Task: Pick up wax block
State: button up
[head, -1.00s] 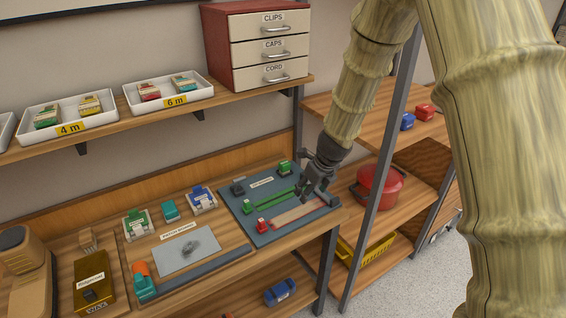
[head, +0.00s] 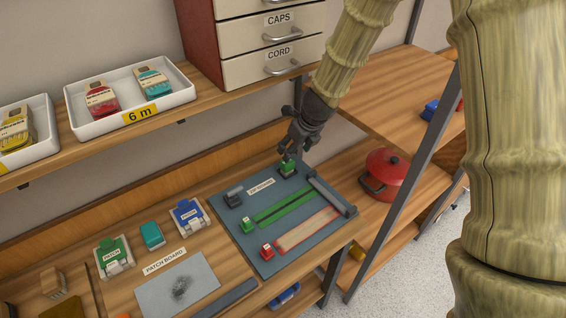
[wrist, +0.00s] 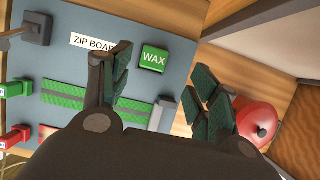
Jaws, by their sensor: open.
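The wax block (head: 287,168) is a small green block near the back right corner of the blue-grey zip board (head: 262,262). In the wrist view the wax block (wrist: 153,59) shows its green top with a white WAX label. My gripper (head: 287,152) is just above the wax block in the head view, fingers pointing down. In the wrist view my gripper (wrist: 160,82) is open, with dark fingers spread apart. The block lies between them but nearer the left finger, and nothing is held. I cannot tell the exact height of the fingertips over the block.
On the zip board are a grey block (head: 233,198), green and red zip strips, and a grey bar (head: 330,196) close to the wax block. A red pot (head: 386,176) stands to the right. A shelf with white trays (head: 130,108) and a drawer cabinet (head: 272,62) are behind.

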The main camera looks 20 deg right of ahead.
aim_at(289, 163)
jog(key=x, duration=0.4)
jog(key=shift+f, duration=0.1)
jog(key=shift+a+f+p, duration=0.1)
jog(key=shift+f+p, duration=0.2)
jog(key=shift+f, duration=0.05)
jog(key=shift+s+a+f+p, duration=0.2)
jog(key=shift+s+f+p, duration=0.15)
jog(key=shift+f, duration=0.35)
jog(key=shift+w+x, duration=0.2)
jog(key=shift+x, duration=1)
jog(key=shift+s+d+r, duration=0.1)
jog(key=shift+s+r, duration=0.15)
jog(key=shift+r, duration=0.1)
jog(key=shift+c, duration=0.6)
jog(key=shift+w+f, duration=0.15)
jog(key=c, duration=1.1)
jog(key=shift+o, duration=0.2)
